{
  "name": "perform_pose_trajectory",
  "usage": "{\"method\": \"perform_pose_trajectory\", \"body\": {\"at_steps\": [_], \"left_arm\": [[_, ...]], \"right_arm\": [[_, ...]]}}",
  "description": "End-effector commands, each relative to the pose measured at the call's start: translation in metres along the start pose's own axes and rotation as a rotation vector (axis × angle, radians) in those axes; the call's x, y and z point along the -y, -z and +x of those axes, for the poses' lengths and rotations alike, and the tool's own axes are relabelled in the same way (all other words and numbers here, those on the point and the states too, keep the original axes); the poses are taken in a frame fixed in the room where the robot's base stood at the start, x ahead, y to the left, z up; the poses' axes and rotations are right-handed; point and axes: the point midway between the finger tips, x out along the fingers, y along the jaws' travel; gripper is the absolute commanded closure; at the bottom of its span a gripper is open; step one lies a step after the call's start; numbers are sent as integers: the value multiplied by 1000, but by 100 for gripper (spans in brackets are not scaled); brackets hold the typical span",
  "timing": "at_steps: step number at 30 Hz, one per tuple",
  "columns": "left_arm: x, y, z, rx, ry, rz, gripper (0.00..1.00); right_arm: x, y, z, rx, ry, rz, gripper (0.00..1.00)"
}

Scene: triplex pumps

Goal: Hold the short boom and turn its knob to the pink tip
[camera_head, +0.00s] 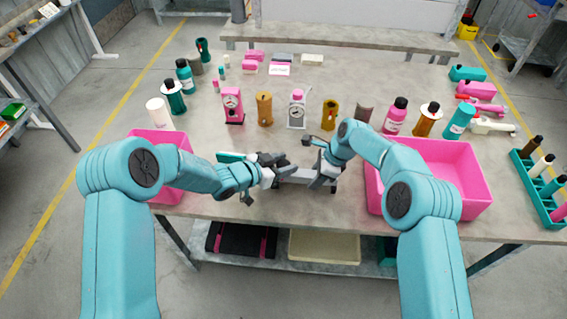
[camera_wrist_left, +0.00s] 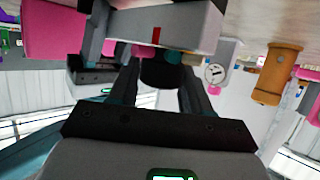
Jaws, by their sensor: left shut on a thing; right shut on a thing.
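The short boom (camera_head: 299,175) is a small grey bar held above the table between my two grippers. In the left wrist view the grey boom (camera_wrist_left: 180,25) crosses the top, with a red mark on its side. A dark round knob (camera_wrist_left: 162,73) sits below it, between my left fingers. A pink tip (camera_wrist_left: 143,50) shows beside the knob, with teal and tan bits to its right. My left gripper (camera_head: 280,168) is shut on the knob. My right gripper (camera_head: 327,178) is shut on the boom's right end. The knob's pointing direction is unclear.
A pink bin (camera_head: 480,192) stands right of the grippers and another pink bin (camera_head: 170,190) stands left. Behind stand a pink gauge block (camera_head: 232,105), a grey gauge block (camera_head: 297,110), and several bottles and cylinders. A teal rack (camera_head: 530,190) is at far right.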

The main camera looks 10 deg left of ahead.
Motion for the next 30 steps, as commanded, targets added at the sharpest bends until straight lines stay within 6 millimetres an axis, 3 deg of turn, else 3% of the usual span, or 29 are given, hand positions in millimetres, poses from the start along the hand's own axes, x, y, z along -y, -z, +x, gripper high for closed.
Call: {"method": "perform_pose_trajectory", "body": {"at_steps": [5, 6, 8, 16, 20, 30], "left_arm": [[0, 1, 0, -1, -1, 3, 82], [0, 1, 0, -1, 0, 3, 49], [0, 1, 0, -1, 0, 3, 30], [0, 0, 0, 0, 1, 2, 30], [1, 1, -9, 0, 2, 1, 30], [1, 1, -84, -1, 4, 1, 30]], "right_arm": [[0, 0, 0, -1, 0, -2, 100], [0, 0, 0, -1, 0, -2, 100], [0, 0, 0, -1, 0, -2, 100], [0, 0, 0, -1, 0, -2, 100], [0, 0, 0, -1, 1, -2, 100], [0, 0, 0, -1, 1, -1, 100]]}}
